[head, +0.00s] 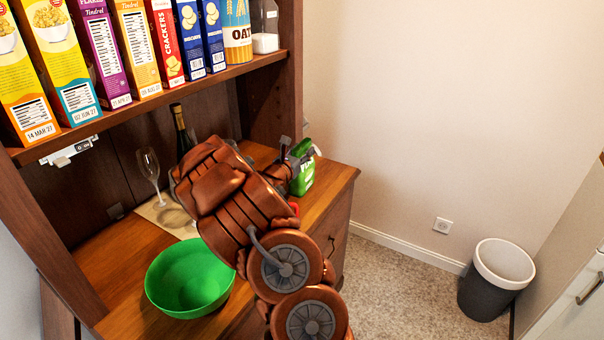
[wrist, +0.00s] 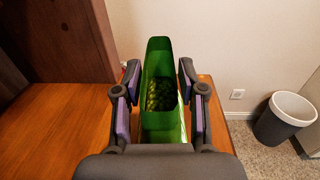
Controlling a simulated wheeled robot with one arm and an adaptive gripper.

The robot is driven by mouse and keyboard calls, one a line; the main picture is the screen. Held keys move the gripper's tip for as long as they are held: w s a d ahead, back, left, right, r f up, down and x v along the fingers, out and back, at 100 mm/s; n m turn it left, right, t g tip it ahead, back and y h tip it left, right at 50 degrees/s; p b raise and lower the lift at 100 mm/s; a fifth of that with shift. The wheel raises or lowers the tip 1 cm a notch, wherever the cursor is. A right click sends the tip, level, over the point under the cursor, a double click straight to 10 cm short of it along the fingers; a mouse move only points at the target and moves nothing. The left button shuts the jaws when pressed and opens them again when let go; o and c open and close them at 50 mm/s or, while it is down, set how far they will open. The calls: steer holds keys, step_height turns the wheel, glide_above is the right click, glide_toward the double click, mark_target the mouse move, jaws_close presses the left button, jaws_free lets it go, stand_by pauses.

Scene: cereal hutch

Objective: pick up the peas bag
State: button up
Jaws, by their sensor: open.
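The peas bag (head: 303,167) is green with white lettering and stands upright on the wooden counter near its right end, partly hidden by my arm in the head view. In the wrist view the green peas bag (wrist: 160,75) stands between my fingers, with a patch of peas showing on it. My gripper (wrist: 157,80) is open, with one finger on each side of the bag. A small gap seems to show on both sides. In the head view my gripper (head: 296,150) is at the bag, mostly hidden behind my arm.
A green bowl (head: 190,278) sits on the counter (head: 105,250) at the front left. A wine glass (head: 150,168) and dark bottle (head: 181,130) stand behind my arm. Cereal boxes (head: 102,50) line the shelf above. A waste bin (head: 497,280) stands on the floor at right.

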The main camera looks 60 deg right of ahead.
jaws_close()
stand_by(0.7)
